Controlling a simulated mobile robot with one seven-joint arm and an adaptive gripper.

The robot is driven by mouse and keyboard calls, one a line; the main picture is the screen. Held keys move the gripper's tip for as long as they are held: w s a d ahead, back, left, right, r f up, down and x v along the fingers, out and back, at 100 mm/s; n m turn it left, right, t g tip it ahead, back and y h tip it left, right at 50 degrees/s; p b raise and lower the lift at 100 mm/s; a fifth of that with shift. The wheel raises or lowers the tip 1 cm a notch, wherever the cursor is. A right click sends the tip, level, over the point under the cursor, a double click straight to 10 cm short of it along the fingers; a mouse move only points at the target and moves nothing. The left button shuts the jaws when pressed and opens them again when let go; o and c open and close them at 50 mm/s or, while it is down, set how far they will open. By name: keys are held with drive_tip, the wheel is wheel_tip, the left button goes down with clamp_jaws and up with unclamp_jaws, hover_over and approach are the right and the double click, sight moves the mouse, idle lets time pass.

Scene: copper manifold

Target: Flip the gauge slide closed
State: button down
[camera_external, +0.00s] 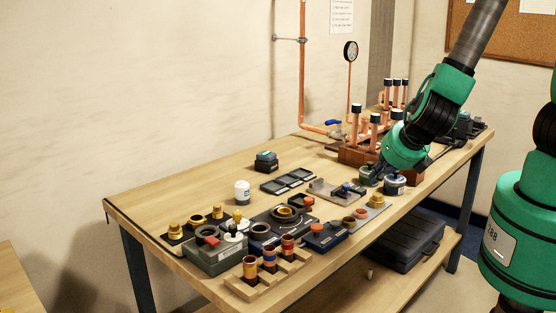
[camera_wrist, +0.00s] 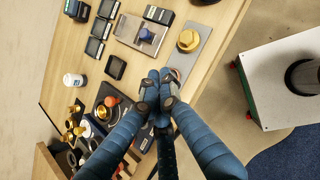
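No part is clearly marked as the gauge slide. A pale flat plate with a blue piece on it (camera_external: 322,188) lies mid-table and may be it; it also shows at the top of the wrist view (camera_wrist: 133,36). I cannot tell whether it is open or closed. My gripper (camera_external: 380,178) is low over the right part of the table, right of this plate. In the wrist view my gripper (camera_wrist: 158,88) has its blue fingers drawn together at the tips, and I see nothing held. The fingers hide part of the table below.
A grey strip with a gold fitting (camera_wrist: 188,40) lies beside the plate. Black trays (camera_external: 288,181), a white jar (camera_external: 242,192) and dark fixtures with rings (camera_external: 284,213) stand to the left. Copper pipes (camera_external: 357,128) rise behind my gripper.

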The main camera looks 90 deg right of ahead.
drive_tip(key=shift+f, duration=0.1)
drive_tip(key=b, duration=0.2)
approach(348, 194)
drive_tip(key=a+f, duration=0.1)
drive_tip(key=f, duration=0.1)
drive_tip(key=shift+s+a+f, duration=0.3)
drive_tip(key=shift+a, duration=0.1)
drive_tip(key=d, duration=0.2)
drive_tip(key=shift+w+d+f+b, duration=0.25)
drive_tip(key=shift+w+f+b, duration=0.05)
drive_tip(key=shift+w+b, duration=0.1)
drive_tip(key=shift+w+d+f, duration=0.15)
drive_tip(key=shift+w+d, duration=0.1)
drive_tip(key=shift+d, duration=0.5)
drive_tip(key=shift+w+d, duration=0.1)
drive_tip(key=shift+w, duration=0.05)
drive_tip(key=w+d, duration=0.3)
drive_tip(key=shift+w+d, duration=0.4)
drive_tip(key=shift+a, duration=0.15)
